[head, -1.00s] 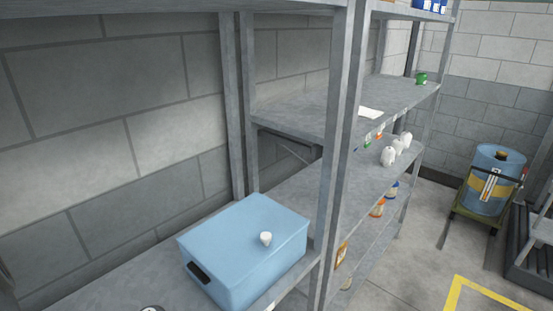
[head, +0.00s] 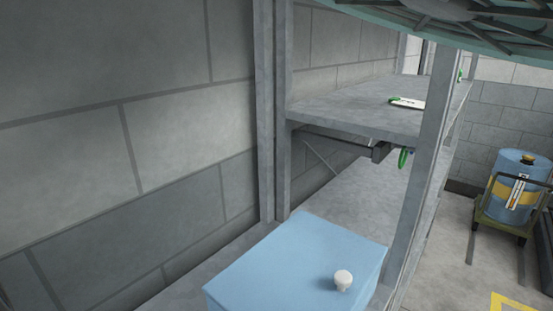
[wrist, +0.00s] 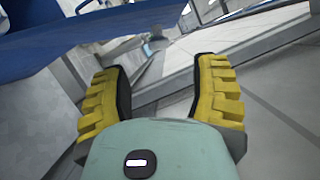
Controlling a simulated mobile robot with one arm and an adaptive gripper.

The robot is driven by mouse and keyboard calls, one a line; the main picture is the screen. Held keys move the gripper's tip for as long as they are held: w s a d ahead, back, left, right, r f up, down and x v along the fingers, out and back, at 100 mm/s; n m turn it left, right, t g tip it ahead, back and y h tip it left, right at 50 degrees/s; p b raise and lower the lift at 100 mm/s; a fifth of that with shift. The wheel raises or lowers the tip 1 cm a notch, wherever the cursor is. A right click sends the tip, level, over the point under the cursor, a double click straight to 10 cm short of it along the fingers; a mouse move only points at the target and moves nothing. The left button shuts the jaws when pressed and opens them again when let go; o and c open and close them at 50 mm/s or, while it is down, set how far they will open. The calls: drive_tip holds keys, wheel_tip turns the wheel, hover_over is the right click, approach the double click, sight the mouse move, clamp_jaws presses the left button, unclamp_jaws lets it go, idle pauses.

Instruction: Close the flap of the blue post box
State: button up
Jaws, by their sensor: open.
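A light blue box (head: 285,266) stands on the grey shelf, low in the middle of the head view. Its flat top bears a white knob (head: 343,280); its lower front is cut off by the picture edge. No raised flap shows on it. My gripper (wrist: 162,72) shows in the wrist view with two yellow ribbed fingers wide apart and nothing between them. A darker blue surface (wrist: 95,38) fills the upper left of the wrist view, beyond the left finger; I cannot tell whether it is the same box. The gripper's fingers do not show in the head view.
A grey shelf post (head: 425,170) rises right of the box. A blue drum (head: 517,180) stands on the floor at right.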

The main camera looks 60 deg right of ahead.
drive_tip(key=shift+x, duration=3.85)
drive_tip(key=shift+o, duration=0.3)
drive_tip(key=shift+f, duration=0.15)
drive_tip(key=shift+w, duration=0.1)
clamp_jaws()
